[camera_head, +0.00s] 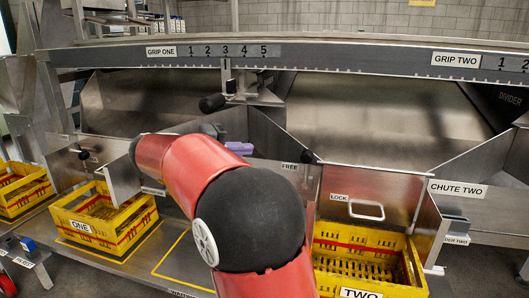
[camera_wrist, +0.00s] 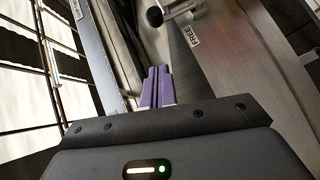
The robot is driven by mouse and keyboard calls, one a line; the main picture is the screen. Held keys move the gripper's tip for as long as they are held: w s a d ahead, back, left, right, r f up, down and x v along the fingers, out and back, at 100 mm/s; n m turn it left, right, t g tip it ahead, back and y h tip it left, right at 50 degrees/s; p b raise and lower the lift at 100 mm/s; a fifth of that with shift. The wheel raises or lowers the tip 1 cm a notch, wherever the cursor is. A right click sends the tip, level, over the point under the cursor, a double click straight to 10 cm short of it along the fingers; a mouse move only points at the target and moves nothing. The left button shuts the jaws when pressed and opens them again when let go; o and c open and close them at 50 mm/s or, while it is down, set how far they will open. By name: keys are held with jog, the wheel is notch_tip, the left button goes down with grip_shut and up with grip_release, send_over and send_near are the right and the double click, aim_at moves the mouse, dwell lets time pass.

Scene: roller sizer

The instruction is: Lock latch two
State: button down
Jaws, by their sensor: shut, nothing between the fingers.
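The latch by the yellow crate marked TWO has a black round knob (camera_head: 310,157) on a short metal rod. The knob stands by the FREE label (camera_head: 289,167), up and left of the LOCK label (camera_head: 338,197). In the wrist view the knob (camera_wrist: 155,17) is ahead of my fingers, beside the FREE label (camera_wrist: 193,36). My gripper (camera_head: 240,148) has purple fingers, shut and empty, left of the knob and apart from it. The fingers also show in the wrist view (camera_wrist: 157,84). My red and black arm hides part of the panel below.
Yellow crate TWO (camera_head: 370,238) stands below the gate with a white handle (camera_head: 366,210). Yellow crate ONE (camera_head: 140,228) is at left. A black-ended lever (camera_head: 212,103) hangs under the GRIP ONE rail (camera_head: 300,53). CHUTE TWO (camera_head: 458,189) is at right.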

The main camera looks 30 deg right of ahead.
jog(key=s+d+f, duration=0.1)
jog(key=d, duration=0.4)
jog(key=s+d+f+b, duration=0.1)
jog(key=s+d, duration=0.1)
jog(key=d, duration=0.4)
jog(key=shift+s+d+f, duration=0.25)
jog(key=shift+f, duration=0.1)
jog(key=shift+s, duration=0.1)
